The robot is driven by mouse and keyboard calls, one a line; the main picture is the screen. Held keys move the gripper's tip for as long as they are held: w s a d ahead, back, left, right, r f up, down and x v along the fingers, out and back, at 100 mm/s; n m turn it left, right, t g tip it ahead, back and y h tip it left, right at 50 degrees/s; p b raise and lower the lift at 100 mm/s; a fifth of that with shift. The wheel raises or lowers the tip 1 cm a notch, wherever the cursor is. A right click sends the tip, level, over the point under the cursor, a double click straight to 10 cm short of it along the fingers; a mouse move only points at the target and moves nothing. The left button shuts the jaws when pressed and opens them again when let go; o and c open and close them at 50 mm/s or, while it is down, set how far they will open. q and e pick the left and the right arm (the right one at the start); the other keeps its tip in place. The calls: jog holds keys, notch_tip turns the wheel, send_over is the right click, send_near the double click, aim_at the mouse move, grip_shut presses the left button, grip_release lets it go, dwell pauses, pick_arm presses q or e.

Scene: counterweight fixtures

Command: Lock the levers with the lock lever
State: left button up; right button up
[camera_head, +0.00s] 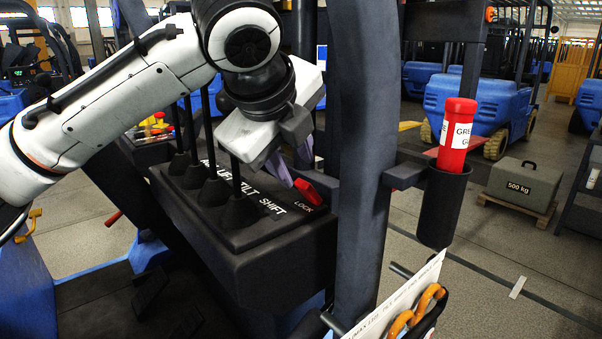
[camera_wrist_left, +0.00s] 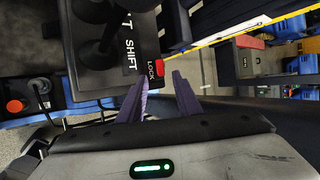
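The red lock lever (camera_head: 308,191) sits beside the white LOCK label at the right end of the black lever console (camera_head: 245,240). It also shows in the left wrist view (camera_wrist_left: 155,68), just beyond and between the fingertips. Several black levers with rubber boots (camera_head: 238,210) stand upright in a row on the console. My left gripper (camera_head: 292,172) points down over the lock lever, and its two purple fingers (camera_wrist_left: 160,82) are apart with nothing between them. I cannot tell whether a finger touches the lever. My right gripper is in neither view.
A thick dark post (camera_head: 360,150) rises right of the console, close to my left gripper. A red grease tube (camera_head: 458,125) stands in a black holder (camera_head: 443,215) on the post. A clipboard (camera_head: 405,295) with an orange hook is at lower right. Forklifts and a 500 kg weight (camera_head: 523,185) stand behind.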

aim_at(302, 183)
pick_arm(q)
jog(key=x, duration=0.5)
jog(key=shift+a, duration=0.1)
jog(key=shift+w+f, duration=0.45)
jog(key=shift+f, duration=0.05)
jog(key=shift+w+f, duration=0.15)
jog(key=shift+w, duration=0.05)
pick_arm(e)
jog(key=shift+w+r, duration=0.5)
pick_arm(q)
jog(key=shift+c, duration=0.4)
